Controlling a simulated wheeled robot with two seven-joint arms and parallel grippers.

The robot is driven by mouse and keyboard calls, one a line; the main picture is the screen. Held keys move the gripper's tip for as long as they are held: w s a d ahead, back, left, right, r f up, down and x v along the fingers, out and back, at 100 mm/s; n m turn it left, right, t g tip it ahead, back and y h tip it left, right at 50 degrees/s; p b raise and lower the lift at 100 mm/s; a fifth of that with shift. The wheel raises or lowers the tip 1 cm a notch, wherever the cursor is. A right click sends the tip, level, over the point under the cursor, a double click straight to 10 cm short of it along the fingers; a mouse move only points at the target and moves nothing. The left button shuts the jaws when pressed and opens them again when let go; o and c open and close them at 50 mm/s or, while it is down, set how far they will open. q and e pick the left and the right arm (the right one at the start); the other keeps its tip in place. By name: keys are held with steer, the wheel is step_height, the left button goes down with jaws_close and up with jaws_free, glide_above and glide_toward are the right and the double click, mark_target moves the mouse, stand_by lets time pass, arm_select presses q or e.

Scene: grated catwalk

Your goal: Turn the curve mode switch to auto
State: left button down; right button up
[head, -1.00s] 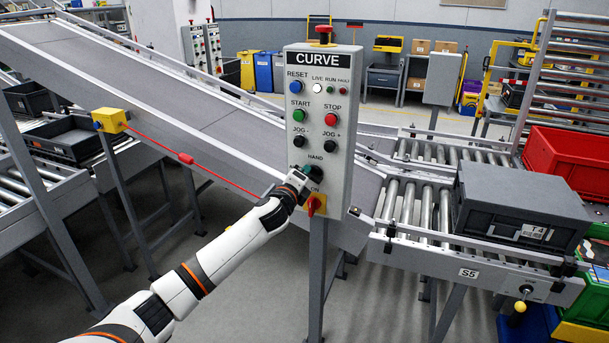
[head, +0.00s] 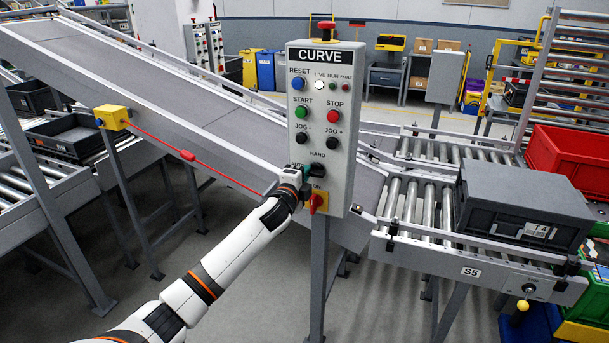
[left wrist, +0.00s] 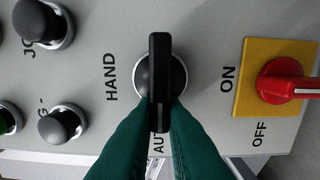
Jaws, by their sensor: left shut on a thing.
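The curve mode switch is a black knob with a bar handle (left wrist: 159,60), seen face on in the left wrist view. Its bar lies crosswise to the HAND direction, and the end with a pale line points at the partly covered AUTO label. In the head view the switch (head: 318,170) sits low on the CURVE panel (head: 346,110), partly behind my gripper. My left gripper (head: 308,173) is at the switch; its green fingers (left wrist: 163,112) are closed on both sides of the bar's AUTO end. My right gripper is out of view.
A red rotary ON/OFF switch (left wrist: 285,88) on a yellow plate (left wrist: 245,95) is close beside the mode switch. Black JOG buttons (head: 331,143) sit above it. A roller conveyor with a grey crate (head: 525,205) stands at right; a sloping belt (head: 190,110) runs behind.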

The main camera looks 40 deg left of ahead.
arm_select(q)
steer(key=c, duration=1.5)
jaws_free()
steer(key=shift+s, duration=0.1)
steer(key=shift+b+v, duration=1.5)
steer(key=shift+v, duration=4.45)
